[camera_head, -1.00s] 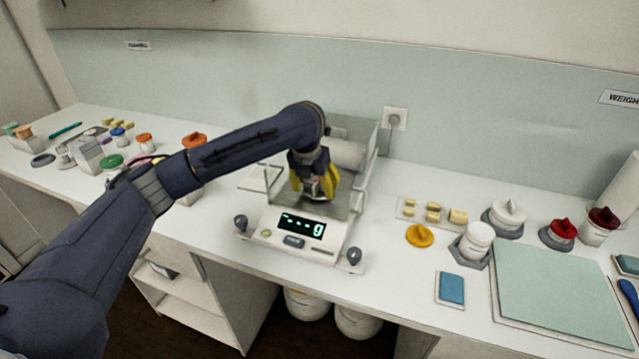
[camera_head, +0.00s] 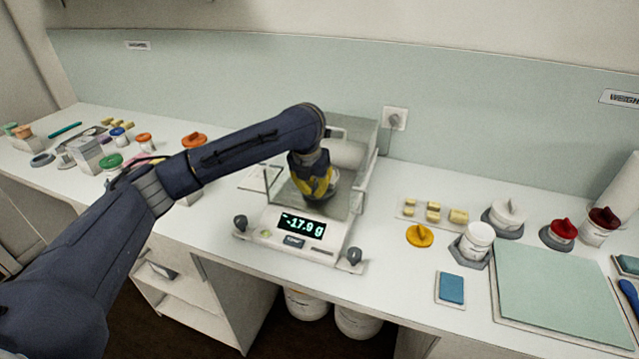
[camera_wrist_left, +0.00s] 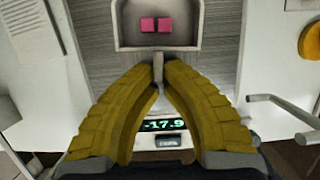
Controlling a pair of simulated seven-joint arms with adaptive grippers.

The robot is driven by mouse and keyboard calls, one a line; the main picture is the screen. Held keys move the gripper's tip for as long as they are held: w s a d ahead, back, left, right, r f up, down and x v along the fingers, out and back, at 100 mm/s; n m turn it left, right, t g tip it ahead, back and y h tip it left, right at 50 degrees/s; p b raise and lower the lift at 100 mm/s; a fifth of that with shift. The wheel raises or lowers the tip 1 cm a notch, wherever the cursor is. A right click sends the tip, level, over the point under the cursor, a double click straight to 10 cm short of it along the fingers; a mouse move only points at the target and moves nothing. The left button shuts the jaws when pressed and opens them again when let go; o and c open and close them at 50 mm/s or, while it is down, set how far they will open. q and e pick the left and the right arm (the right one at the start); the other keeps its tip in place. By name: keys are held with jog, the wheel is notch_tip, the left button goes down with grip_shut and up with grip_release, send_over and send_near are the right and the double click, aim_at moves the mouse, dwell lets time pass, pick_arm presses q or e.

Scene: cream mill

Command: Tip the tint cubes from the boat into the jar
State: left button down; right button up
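The weighing boat (camera_wrist_left: 158,43) is a pale open tray with two pink tint cubes (camera_wrist_left: 156,25) lying flat in it, in the left wrist view. My left gripper (camera_wrist_left: 159,88) has its yellow fingertips closed on the boat's narrow handle. In the head view the left gripper (camera_head: 314,190) is inside the balance, over its pan, and hides the boat's contents. The balance display (camera_head: 302,226) reads -17.9 g. A white jar (camera_head: 477,239) stands in a grey holder to the right of the balance. My right gripper is not in view.
The balance (camera_head: 290,249) has clear walls around the gripper. A yellow lid (camera_head: 420,236), a tray of yellow blocks (camera_head: 409,211), a blue pad (camera_head: 451,288) and a green mat (camera_head: 556,290) lie to the right. Lidded jars (camera_head: 561,231) stand behind the mat.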

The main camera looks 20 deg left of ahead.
pick_arm(q)
jog(key=shift+r, duration=0.1)
jog(key=shift+r, duration=2.95)
jog(key=shift+r, duration=0.15)
